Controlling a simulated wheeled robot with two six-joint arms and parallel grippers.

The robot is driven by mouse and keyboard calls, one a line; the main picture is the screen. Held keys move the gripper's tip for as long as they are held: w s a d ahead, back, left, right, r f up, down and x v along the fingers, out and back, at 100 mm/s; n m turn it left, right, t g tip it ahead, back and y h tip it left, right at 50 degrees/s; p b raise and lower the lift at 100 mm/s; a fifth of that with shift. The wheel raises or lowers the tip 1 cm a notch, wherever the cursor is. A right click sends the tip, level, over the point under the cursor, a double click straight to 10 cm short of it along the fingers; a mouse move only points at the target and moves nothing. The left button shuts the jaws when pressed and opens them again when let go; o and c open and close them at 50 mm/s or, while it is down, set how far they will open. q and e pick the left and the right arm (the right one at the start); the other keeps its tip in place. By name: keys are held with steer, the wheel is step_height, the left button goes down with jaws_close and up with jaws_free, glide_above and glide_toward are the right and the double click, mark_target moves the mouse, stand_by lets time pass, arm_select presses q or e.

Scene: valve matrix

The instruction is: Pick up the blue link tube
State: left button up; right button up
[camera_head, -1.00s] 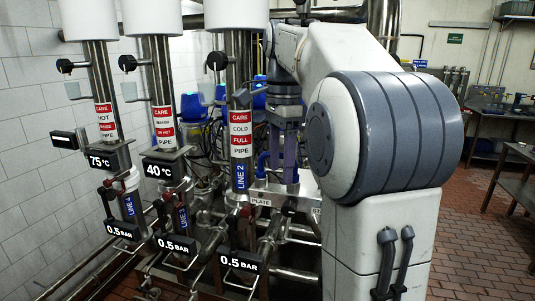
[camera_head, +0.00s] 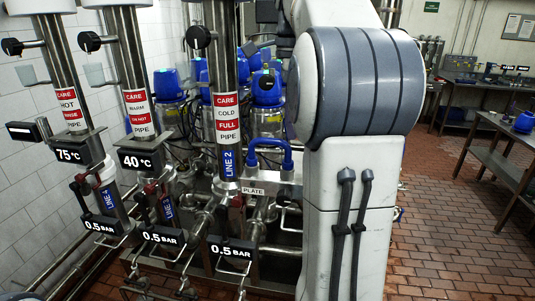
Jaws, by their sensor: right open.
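The blue link tube (camera_head: 268,152) is a U-shaped blue pipe with its bend up. It stands upright at the metal plate (camera_head: 271,188) labelled PLATE, just right of the LINE 2 pipe. My right arm (camera_head: 352,90) fills the middle right of the view, close to the tube's right side in the picture. Only a small grey part at the end of this arm, my right gripper (camera_head: 285,48), shows above the tube. Its fingertips are mostly hidden, and nothing is seen held. The tube is in plain view with no finger on it. My left gripper is not in view.
Steel pipes with CARE labels, including the LINE 2 pipe (camera_head: 226,110), stand left of the tube. Blue-topped valves (camera_head: 268,88) crowd behind it. Pressure signs (camera_head: 233,248) and small handles sit low in front. Benches (camera_head: 492,150) stand right, with open brick floor before them.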

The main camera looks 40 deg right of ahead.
mark_target(287, 161)
step_height(287, 161, down, 2)
steer(key=shift+w+f, duration=0.1)
steer(key=shift+w, duration=0.05)
steer(key=shift+s+a+f+p, duration=0.1)
steer(key=shift+a+f, duration=0.05)
steer(key=shift+f, duration=0.75)
steer(key=shift+s+a+f+p, duration=0.1)
steer(key=shift+f, duration=0.85)
steer(key=shift+s+a+f+p, duration=0.1)
steer(key=shift+a+f, duration=0.05)
steer(key=shift+f, duration=0.75)
jaws_close()
